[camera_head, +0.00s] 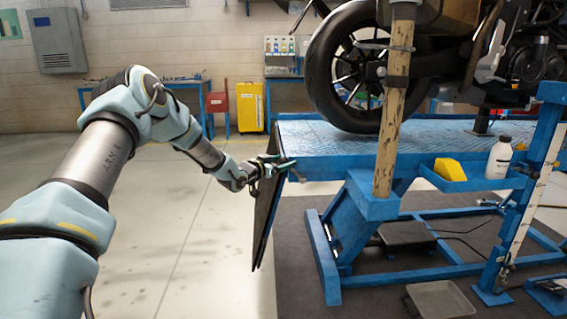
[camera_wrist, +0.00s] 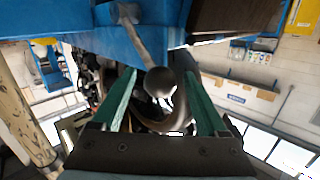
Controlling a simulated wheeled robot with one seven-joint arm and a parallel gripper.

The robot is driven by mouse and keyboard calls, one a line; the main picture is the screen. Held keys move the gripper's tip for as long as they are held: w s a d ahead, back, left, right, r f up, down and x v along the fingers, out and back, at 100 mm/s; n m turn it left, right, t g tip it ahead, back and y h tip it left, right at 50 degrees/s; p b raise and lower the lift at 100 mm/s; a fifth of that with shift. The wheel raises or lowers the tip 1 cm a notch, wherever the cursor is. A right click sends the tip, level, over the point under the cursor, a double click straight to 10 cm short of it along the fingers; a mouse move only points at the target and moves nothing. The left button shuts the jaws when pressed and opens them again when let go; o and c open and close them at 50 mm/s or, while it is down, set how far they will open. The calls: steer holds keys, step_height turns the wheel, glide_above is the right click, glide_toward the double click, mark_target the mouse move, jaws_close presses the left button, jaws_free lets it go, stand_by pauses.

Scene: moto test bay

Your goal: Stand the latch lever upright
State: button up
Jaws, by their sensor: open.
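The latch lever (camera_wrist: 141,45) is a grey rod with a round knob. In the wrist view it runs from the blue lift table frame to between my green fingers. My gripper (camera_wrist: 160,80) is open, with one finger on each side of the knob and visible gaps between. In the head view my gripper (camera_head: 281,163) is at the left end of the lift table (camera_head: 330,150). A small grey piece beside it (camera_head: 298,176), probably the lever, sticks out low and looks far from upright. Its pivot is hard to make out.
A dark flap (camera_head: 264,222) hangs from the table end below my gripper. A motorcycle wheel (camera_head: 345,65) stands on the table. A worn wooden post (camera_head: 393,110) rises in front of it. A blue side tray (camera_head: 480,181) holds a yellow block and white bottle. Floor at left is clear.

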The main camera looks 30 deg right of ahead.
steer(key=f+v, duration=0.1)
steer(key=v, duration=0.9)
steer(key=shift+a+r, duration=0.25)
steer(key=shift+r, duration=0.2)
steer(key=shift+s, duration=0.15)
steer(key=shift+c, duration=0.2)
